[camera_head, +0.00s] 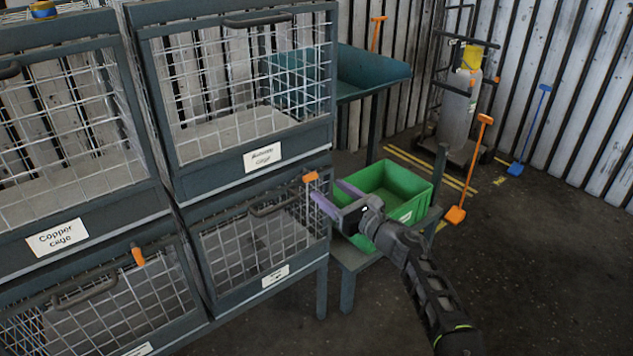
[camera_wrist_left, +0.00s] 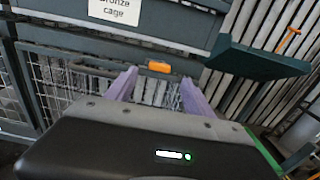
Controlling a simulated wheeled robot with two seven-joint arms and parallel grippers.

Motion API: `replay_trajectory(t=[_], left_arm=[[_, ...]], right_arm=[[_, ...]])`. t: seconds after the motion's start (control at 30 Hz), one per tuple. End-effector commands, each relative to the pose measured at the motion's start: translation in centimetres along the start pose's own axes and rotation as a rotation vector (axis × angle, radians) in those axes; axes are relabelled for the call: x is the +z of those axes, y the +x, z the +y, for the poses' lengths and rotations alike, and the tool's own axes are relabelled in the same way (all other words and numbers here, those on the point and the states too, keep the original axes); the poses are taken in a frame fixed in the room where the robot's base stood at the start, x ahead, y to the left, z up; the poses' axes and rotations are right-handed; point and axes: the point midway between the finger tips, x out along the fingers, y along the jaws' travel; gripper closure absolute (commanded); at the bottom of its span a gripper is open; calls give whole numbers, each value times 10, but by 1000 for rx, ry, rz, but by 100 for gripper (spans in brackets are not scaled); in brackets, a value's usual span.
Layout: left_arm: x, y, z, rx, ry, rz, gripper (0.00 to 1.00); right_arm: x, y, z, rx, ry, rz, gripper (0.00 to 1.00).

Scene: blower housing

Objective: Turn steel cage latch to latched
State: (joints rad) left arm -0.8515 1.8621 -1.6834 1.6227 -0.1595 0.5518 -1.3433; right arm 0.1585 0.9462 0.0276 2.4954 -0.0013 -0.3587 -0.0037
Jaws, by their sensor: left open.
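An orange latch handle (camera_head: 310,177) sits at the top right of the lower right cage (camera_head: 258,240). That cage's label is too small to read, so I cannot confirm it is the steel one. The latch also shows in the wrist view (camera_wrist_left: 158,66), lying roughly level. The cage's mesh door looks closed. My left gripper (camera_head: 337,196) is open, with its purple fingers pointing at the cage front. In the wrist view its fingertips (camera_wrist_left: 159,73) appear either side of the latch; I cannot tell whether they touch it. My right gripper is not in view.
The cage above is labelled bronze (camera_wrist_left: 113,11). The copper cage label (camera_head: 56,237) is at left, with another orange latch (camera_head: 138,256) below. A green bin (camera_head: 405,183) on a low stand is close beside my gripper. A teal tray (camera_head: 372,72) stands behind.

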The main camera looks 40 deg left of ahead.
Motion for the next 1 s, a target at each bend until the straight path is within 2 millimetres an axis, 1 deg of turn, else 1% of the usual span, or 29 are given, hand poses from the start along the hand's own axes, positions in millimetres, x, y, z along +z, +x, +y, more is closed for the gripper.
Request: replay_trajectory(t=[0.03, 0.3, 0.43, 0.53, 0.77, 1.0], left_arm=[[-1, 8, 1, 3, 2, -1, 38], [-1, 49, 1, 2, 2, 0, 38], [-1, 62, 1, 1, 0, 0, 38], [0, 65, 0, -1, 1, 0, 38], [0, 65, 0, -1, 1, 0, 38], [0, 65, 0, -1, 1, 1, 58]], right_arm=[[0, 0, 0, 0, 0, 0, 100], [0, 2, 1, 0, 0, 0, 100], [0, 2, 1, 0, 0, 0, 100], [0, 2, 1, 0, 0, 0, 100], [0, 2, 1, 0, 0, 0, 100], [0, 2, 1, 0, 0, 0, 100]])
